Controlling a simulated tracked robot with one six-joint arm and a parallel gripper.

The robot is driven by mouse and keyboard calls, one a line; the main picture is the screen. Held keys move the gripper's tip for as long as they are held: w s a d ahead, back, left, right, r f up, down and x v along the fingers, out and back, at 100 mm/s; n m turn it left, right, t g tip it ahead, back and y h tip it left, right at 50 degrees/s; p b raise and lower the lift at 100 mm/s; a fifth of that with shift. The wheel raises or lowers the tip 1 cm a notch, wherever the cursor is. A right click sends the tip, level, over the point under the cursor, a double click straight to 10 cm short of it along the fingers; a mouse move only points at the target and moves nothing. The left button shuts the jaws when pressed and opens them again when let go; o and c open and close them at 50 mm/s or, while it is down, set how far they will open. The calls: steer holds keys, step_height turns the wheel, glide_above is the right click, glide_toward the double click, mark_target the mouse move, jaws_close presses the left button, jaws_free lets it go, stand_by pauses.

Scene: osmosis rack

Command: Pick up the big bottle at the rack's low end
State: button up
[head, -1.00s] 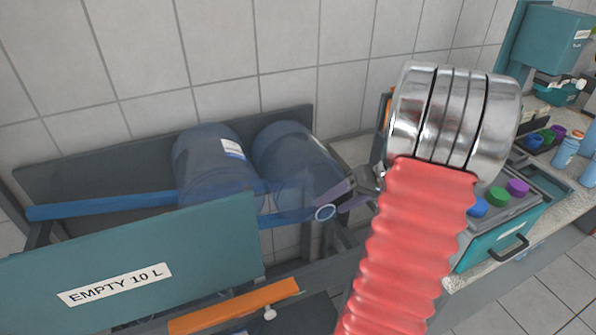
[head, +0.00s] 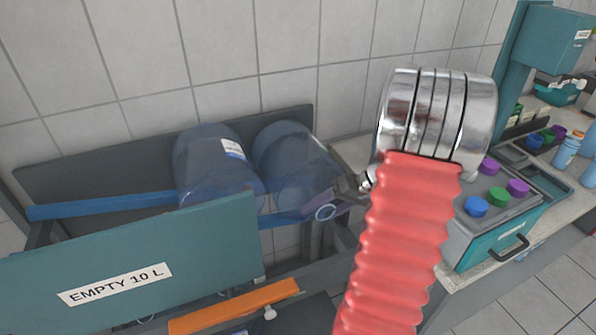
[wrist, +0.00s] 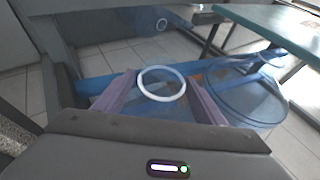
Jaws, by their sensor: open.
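The big bottle (head: 290,158) at the rack's right end is clear blue plastic and lies on its side on the blue rails. Its neck, with a pale ring (head: 325,212), points toward the front right. My gripper (head: 333,200) is open at this neck end. In the wrist view, the ring (wrist: 162,83) shows between my two spread fingers (wrist: 160,100), and part of the bottle's blue body (wrist: 245,92) shows behind and right. I cannot tell whether a finger touches the neck. My red sleeve and metal wrist cover some of the right side in the head view.
A second blue bottle (head: 212,165) with a white label lies just left on the rack. A teal panel (head: 130,260) marked "EMPTY 10 L" stands in front. An orange bar (head: 235,306) is below it. A teal box (head: 500,232) with coloured caps stands right. The tiled wall is behind.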

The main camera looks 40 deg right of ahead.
steer(key=shift+d+r, duration=0.1)
steer(key=shift+d, duration=0.05)
steer(key=c, duration=1.5)
